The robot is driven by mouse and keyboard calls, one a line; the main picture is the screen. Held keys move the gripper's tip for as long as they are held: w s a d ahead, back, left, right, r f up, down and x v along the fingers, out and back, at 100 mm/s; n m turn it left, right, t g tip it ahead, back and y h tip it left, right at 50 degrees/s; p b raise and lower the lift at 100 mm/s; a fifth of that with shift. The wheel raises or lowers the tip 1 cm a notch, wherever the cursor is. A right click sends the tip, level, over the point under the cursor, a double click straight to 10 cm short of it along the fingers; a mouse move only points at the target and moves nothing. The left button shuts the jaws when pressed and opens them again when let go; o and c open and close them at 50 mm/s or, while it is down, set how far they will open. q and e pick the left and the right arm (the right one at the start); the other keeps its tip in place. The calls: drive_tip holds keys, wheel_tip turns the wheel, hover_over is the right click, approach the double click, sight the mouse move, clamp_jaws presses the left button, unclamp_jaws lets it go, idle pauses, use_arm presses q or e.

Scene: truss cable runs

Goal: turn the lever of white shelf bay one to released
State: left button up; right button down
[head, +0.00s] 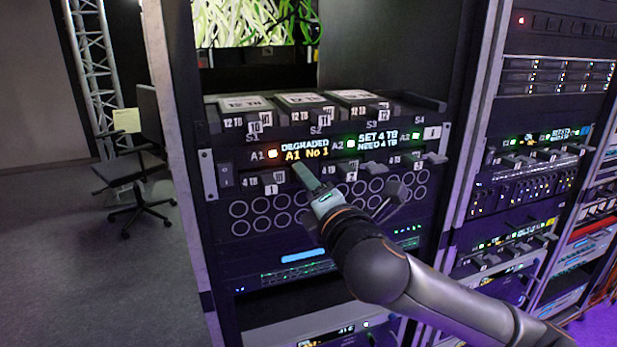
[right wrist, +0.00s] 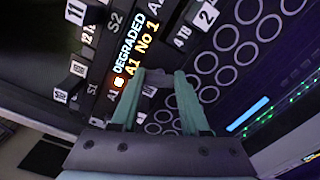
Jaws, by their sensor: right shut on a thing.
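The shelf (head: 300,205) is a dark drawer unit with rows of round holes and white number tags. Bay one's tag 1 (head: 271,188) shows at the left, below an amber display (head: 306,150) reading "DEGRADED A1 No 1". My right gripper (head: 306,174) reaches the shelf front just right of that tag. In the right wrist view its two teal fingers (right wrist: 160,78) close around a small grey piece, the lever of bay one (right wrist: 158,76). The fingers hide most of the lever, so I cannot tell its angle. My left gripper is not in view.
Tag 2 (head: 351,176) and tag 3 (head: 420,165) mark the neighbouring bays to the right. Several 12 TB drives (head: 303,99) sit on the ledge above. More racks (head: 520,190) stand at the right. An office chair (head: 135,180) stands on open floor at the left.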

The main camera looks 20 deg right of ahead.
use_arm(q)
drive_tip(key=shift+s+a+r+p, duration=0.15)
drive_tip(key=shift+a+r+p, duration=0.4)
drive_tip(key=shift+p, duration=0.15)
use_arm(e)
drive_tip(key=shift+m, duration=2.4)
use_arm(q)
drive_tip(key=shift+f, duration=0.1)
use_arm(e)
drive_tip(key=shift+f, duration=0.1)
drive_tip(key=shift+c, duration=2)
unclamp_jaws()
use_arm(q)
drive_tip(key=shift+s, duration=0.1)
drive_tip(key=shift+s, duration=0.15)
